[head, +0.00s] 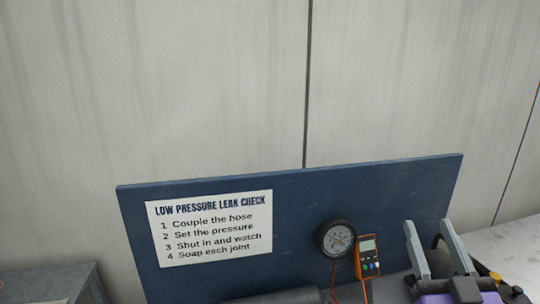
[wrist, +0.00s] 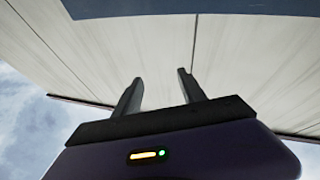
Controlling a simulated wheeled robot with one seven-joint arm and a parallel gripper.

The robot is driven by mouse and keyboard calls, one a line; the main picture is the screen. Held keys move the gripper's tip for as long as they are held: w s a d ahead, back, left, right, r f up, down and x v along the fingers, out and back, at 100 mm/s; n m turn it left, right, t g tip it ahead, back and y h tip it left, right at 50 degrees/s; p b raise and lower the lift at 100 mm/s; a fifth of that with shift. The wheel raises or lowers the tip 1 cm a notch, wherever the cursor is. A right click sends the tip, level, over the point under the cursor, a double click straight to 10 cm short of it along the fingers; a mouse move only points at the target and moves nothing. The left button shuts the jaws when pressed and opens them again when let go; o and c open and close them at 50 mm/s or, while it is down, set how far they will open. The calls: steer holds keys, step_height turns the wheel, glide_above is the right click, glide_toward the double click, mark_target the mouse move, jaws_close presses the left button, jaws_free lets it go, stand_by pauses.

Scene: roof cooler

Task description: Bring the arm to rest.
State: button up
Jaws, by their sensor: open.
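My gripper (head: 429,249) shows at the lower right of the head view, its two grey fingers pointing up and standing apart. It is open with nothing between the fingers. It is in front of the right part of a dark blue board. In the wrist view my gripper (wrist: 158,92) is also open and empty, with the pale wall panels beyond it. Part of my arm shows at the bottom right corner of the head view.
The blue board (head: 300,215) carries a white instruction sheet (head: 210,229), a round gauge (head: 336,238) and an orange handheld meter (head: 367,256). A grey box (head: 55,284) stands at the lower left. Pale wall panels (head: 150,90) rise behind. A pale surface (head: 515,245) lies at right.

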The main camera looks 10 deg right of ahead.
steer(key=s+a+f+g+y, duration=0.2)
steer(key=s+a+f, duration=0.3)
steer(key=s, duration=0.5)
steer(key=s+a+f+n+g+y, duration=0.1)
steer(key=s+a+f+g+y, duration=0.1)
steer(key=s+a+f, duration=0.4)
steer(key=s+a+f+n+g+y, duration=0.1)
steer(key=s+a+f, duration=0.4)
steer(key=s+f, duration=0.7)
steer(key=s+g+y, duration=0.1)
steer(key=s+g, duration=0.1)
steer(key=shift+s+a+y, duration=0.2)
steer(key=shift+s+y, duration=0.2)
